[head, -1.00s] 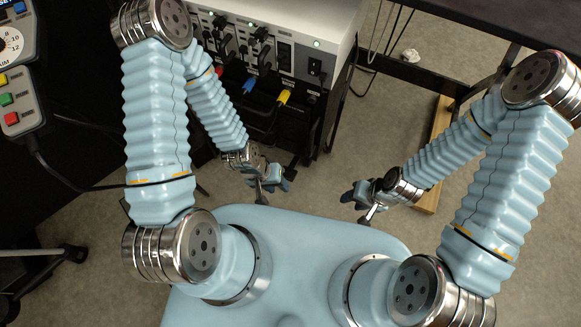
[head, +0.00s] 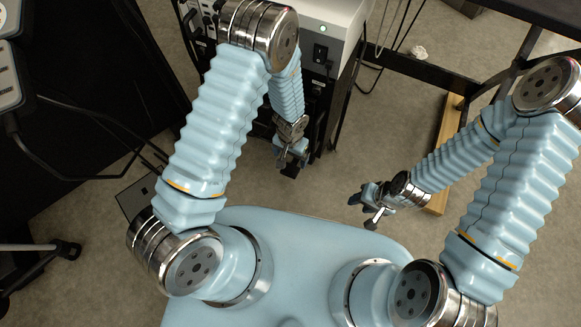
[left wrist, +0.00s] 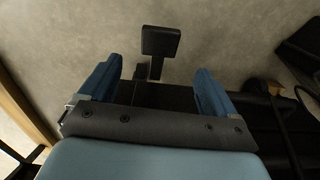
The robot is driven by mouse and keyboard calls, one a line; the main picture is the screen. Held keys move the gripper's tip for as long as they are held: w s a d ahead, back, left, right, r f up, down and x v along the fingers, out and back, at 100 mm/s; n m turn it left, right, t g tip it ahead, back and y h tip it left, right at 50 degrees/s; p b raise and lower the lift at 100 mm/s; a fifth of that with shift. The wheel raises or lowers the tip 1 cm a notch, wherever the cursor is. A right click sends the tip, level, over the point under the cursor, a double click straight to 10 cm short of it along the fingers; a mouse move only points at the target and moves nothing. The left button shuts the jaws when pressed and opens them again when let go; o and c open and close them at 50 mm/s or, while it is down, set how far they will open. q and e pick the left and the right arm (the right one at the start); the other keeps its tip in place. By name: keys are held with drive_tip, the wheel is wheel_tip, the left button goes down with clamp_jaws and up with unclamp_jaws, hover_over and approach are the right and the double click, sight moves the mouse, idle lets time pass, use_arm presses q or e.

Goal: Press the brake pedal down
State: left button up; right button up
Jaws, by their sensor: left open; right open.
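A dark pedal pad (left wrist: 161,41) on a short stem shows in the left wrist view, just beyond and between my left fingertips. It appears apart from both fingers. My left gripper (left wrist: 159,64) is open, with its two blue fingers spread and nothing between them. In the head view my left gripper (head: 290,153) hangs low in front of the equipment cabinet. A small dark shape by its tips there may be the pedal, but I cannot tell. My right gripper (head: 368,201) is open and empty above the floor at the right.
The grey equipment cabinet (head: 338,18) with sockets and cables stands behind my left arm. A dark table frame (head: 425,72) and a wooden beam (head: 443,150) are at the right. Control boxes with cables are at the far left. The floor between my grippers is clear.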

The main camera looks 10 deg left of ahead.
sight(291, 169)
use_arm(q)
wheel_tip(291, 169, down, 8)
drive_tip(key=shift+f+b, duration=0.25)
drive_tip(key=shift+b, duration=0.15)
use_arm(e)
drive_tip(key=shift+f, duration=0.55)
